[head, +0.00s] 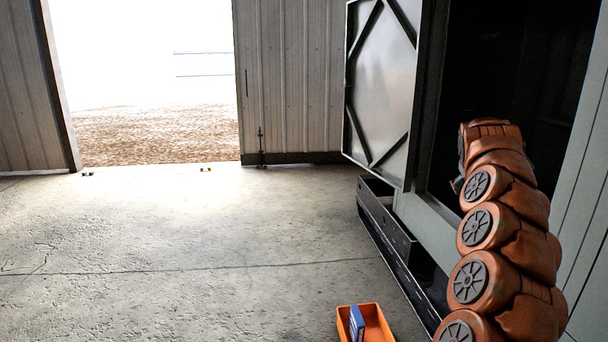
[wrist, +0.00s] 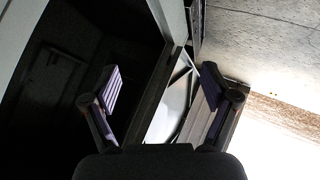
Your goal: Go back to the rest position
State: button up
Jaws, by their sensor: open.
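My gripper (wrist: 160,88) is open and empty in the wrist view, its two fingers spread wide with nothing between them. Behind the fingers lie the dark opening and edge of a grey enclosure (wrist: 172,55). In the head view my orange arm rises at the right, in front of the enclosure (head: 428,215), and its far end is by the dark opening. My gripper is mostly hidden there behind the arm.
The enclosure's door (head: 383,85) stands open to the left of the opening. A dark open drawer or plinth (head: 385,215) juts out low down. An orange bin (head: 378,325) holding a blue item (head: 357,322) sits on the floor. The concrete floor (head: 190,250) at left is clear.

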jog(key=s+a+n+y+p, duration=0.1)
jog(key=s+a+n+y, duration=0.2)
jog(key=a, duration=1.2)
jog(key=s+a+f+g+y+p, duration=0.1)
jog(key=s+a+f+g+y, duration=0.15)
jog(key=s+a, duration=1.05)
jog(key=s+a+f+g, duration=0.2)
jog(key=s+f, duration=0.2)
jog(key=s, duration=0.8)
jog(key=s+a+f+m+g+p, duration=0.1)
jog(key=s+f, duration=0.3)
jog(key=s, duration=0.9)
jog(key=s+a+f+m+g+p, duration=0.1)
jog(key=s+a+f+g, duration=0.2)
jog(key=s, duration=0.9)
notch_tip(320, 180, down, 2)
jog(key=shift+s+g, duration=0.35)
jog(key=shift+g, duration=0.1)
